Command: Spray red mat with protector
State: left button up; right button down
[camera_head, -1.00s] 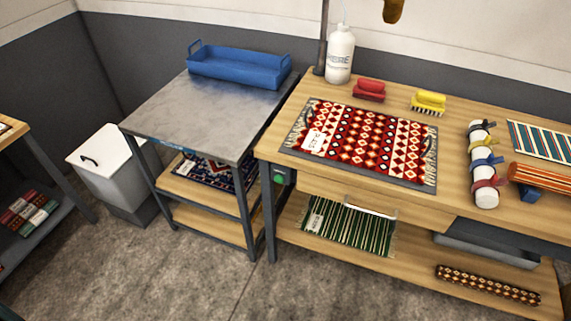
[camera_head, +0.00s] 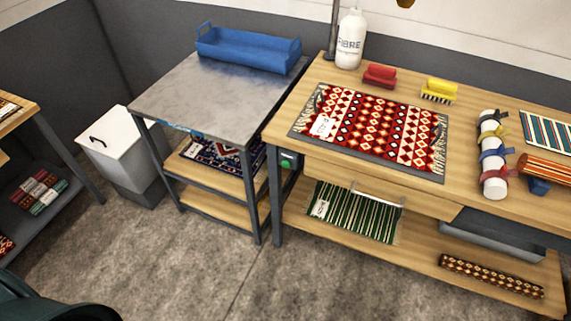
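The red patterned mat (camera_head: 375,128) lies flat on a grey pad on the wooden workbench, with a white tag at its left end. A white bottle (camera_head: 350,40) marked with letters ending in "IBRE" stands upright at the back of the bench, behind the mat; I cannot tell whether it is the protector. Neither of my grippers is in view.
A blue tray (camera_head: 247,52) stands on the metal-topped table left of the bench. A red brush (camera_head: 379,76) and a yellow brush (camera_head: 438,91) lie behind the mat. A white roll (camera_head: 494,155) with coloured ties lies right of it. The floor (camera_head: 215,265) in front is clear.

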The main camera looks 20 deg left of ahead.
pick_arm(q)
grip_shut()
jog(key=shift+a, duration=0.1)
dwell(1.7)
